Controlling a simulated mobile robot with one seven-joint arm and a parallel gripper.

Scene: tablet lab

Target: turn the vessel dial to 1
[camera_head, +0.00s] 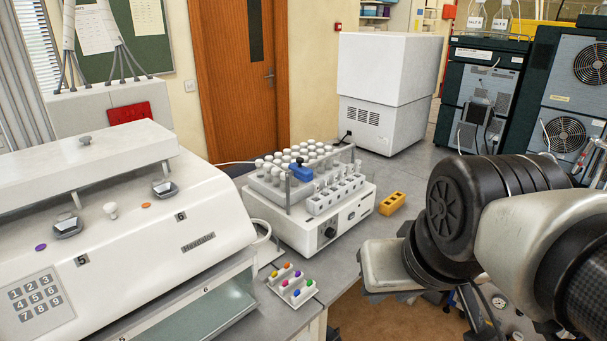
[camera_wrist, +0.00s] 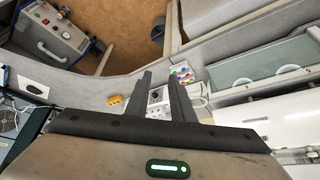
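A white instrument (camera_head: 318,228) with rows of white-capped vessels stands mid-bench in the head view. A dark round dial (camera_head: 331,232) is on its front panel; its setting is too small to read. I cannot tell for certain that this is the vessel dial. In the wrist view the instrument (camera_wrist: 157,112) shows partly between my fingers, farther off. My gripper (camera_wrist: 161,74) is open, with two dark fingers apart and nothing between them. It appears clear of the instrument. Its fingertips are not visible in the head view.
A large white machine (camera_head: 130,262) with a keypad and numbered stations fills the left. A small white rack of coloured pieces (camera_head: 292,287) sits near the bench edge. A yellow block (camera_head: 391,203) lies right of the instrument. A white cabinet (camera_head: 385,90) stands behind.

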